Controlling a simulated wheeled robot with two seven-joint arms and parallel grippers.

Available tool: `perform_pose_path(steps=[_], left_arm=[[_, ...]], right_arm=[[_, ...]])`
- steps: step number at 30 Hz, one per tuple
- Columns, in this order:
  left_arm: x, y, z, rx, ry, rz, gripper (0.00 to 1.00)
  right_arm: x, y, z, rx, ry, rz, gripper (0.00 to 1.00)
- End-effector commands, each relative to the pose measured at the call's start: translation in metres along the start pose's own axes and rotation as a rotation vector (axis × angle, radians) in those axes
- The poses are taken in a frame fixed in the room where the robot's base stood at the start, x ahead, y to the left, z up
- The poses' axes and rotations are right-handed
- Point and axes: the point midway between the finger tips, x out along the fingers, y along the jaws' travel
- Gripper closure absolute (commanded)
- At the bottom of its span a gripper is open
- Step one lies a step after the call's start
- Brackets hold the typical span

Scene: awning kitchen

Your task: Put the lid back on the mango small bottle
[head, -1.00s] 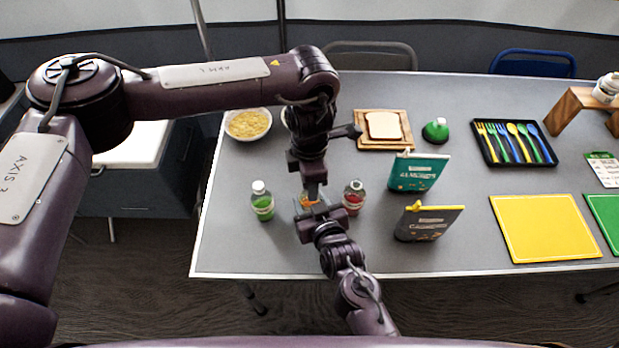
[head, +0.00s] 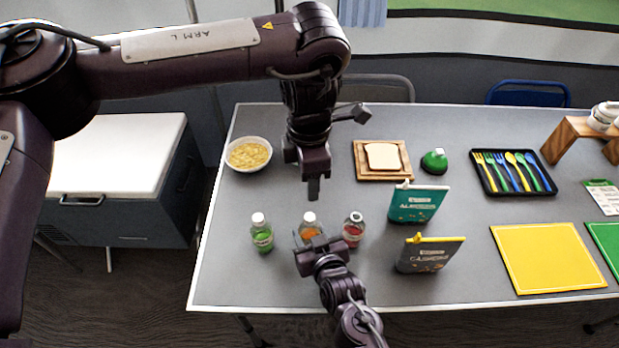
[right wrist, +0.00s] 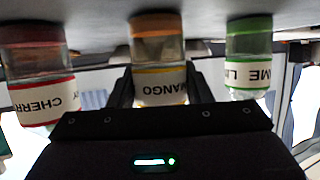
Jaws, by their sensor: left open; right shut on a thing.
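The mango bottle (head: 309,229), clear with orange contents, stands upright on the table between two similar bottles. A white lid (head: 309,216) shows on its top; whether it is screwed tight cannot be told. My right gripper (head: 313,244) is shut on the mango bottle from the near side. In the right wrist view, which is upside down, the bottle's MANGO label (right wrist: 160,88) sits between the fingers. My left gripper (head: 313,189) is open and empty, above and behind the bottle, apart from the lid.
The lime bottle (head: 262,236) stands left of the mango bottle and the cherry bottle (head: 353,232) close on its right. Almonds (head: 417,204) and cashews (head: 430,254) packs stand further right. A pasta bowl (head: 248,154) and a bread board (head: 382,160) lie behind. The table's front left is clear.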

Motion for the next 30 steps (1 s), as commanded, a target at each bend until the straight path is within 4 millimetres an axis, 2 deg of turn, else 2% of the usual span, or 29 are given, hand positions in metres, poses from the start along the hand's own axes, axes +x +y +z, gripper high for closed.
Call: perform_pose_path(steps=[2, 3, 8, 18, 30], left_arm=[[0.0, 0.0, 0.0, 0.0, 0.0, 0.0, 0.54], [0.0, 0.0, 0.0, 0.0, 0.0, 0.0, 0.54], [0.0, 0.0, 0.0, 0.0, 0.0, 0.0, 0.54], [0.001, 0.0, 0.0, 0.0, 0.0, 0.0, 0.54], [0.003, 0.0, 0.0, 0.0, 0.0, 0.0, 0.54]], right_arm=[[0.0, 0.0, 0.001, 0.0, -0.001, 0.0, 1.0], [0.0, 0.0, 0.001, 0.0, -0.001, 0.0, 0.5], [0.0, 0.0, 0.0, 0.0, -0.001, 0.0, 0.3], [-0.005, 0.0, 0.001, 0.0, -0.001, 0.0, 0.3], [-0.067, 0.0, 0.002, -0.001, -0.002, -0.001, 0.3]])
